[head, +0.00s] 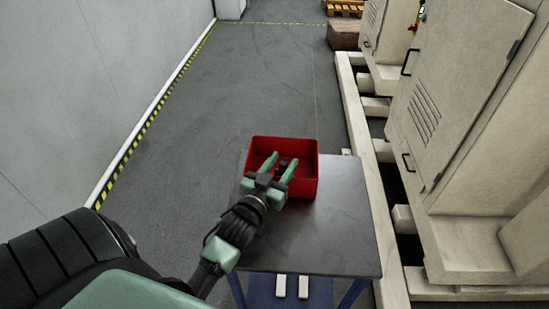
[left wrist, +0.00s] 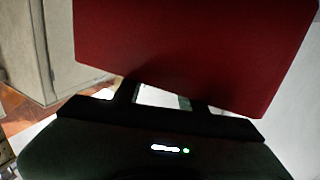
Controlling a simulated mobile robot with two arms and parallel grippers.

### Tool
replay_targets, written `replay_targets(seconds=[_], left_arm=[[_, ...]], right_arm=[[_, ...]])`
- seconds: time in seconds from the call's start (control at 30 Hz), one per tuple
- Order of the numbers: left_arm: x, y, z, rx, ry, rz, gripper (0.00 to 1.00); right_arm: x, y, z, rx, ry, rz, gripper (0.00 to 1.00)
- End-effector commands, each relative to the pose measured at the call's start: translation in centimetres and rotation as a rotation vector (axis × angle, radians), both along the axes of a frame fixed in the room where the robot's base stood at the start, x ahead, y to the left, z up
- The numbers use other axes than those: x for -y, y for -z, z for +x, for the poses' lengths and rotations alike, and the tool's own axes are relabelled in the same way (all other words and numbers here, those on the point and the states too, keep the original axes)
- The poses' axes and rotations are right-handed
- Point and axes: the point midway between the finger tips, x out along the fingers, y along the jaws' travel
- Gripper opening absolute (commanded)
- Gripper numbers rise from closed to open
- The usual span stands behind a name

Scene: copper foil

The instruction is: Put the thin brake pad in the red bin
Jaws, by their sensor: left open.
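The red bin (head: 308,180) stands open-topped on the far part of a dark grey table. My left gripper (head: 281,163) reaches in over the bin's near side, its two green fingers apart and pointing into the bin. A small dark shape shows between the fingertips; I cannot tell whether it is the thin brake pad or whether it rests on the bin floor. In the left wrist view a large red surface (left wrist: 195,50), which looks like the bin's wall, fills the top, with the dark gripper body below. My right gripper is not in view.
The grey table (head: 340,225) is bare to the right of and nearer than the bin. Two pale bars (head: 281,286) show low at its near edge. Beige cabinets (head: 440,130) stand close on the right. The floor (head: 190,160) on the left is clear up to the wall.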

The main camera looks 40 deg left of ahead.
Motion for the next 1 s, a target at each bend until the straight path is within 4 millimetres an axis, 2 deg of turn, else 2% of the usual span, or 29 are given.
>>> replay_targets(seconds=[0.03,0.07,0.1,0.4,0.6,0.73,1.0], left_arm=[[0.0,-1.0,0.0,0.002,0.001,0.002,0.41],[0.1,-1.1,-0.2,0.001,0.001,0.002,0.41],[0.2,-0.5,-1.1,-0.002,0.001,0.001,0.41],[1.3,-0.6,-7.7,0.000,0.001,0.001,0.41],[1.8,-0.8,-10.8,0.004,0.001,0.001,0.41],[1.9,-0.9,-11.6,0.005,0.001,0.001,0.41],[1.9,-1.0,-11.8,0.007,0.001,0.002,0.41]], right_arm=[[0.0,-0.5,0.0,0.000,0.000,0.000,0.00],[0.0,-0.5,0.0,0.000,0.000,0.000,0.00],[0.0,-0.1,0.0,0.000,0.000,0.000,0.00],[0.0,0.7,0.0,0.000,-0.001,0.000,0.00],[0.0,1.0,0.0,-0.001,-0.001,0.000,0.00],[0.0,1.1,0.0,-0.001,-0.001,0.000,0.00],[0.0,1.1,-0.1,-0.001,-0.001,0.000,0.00]])
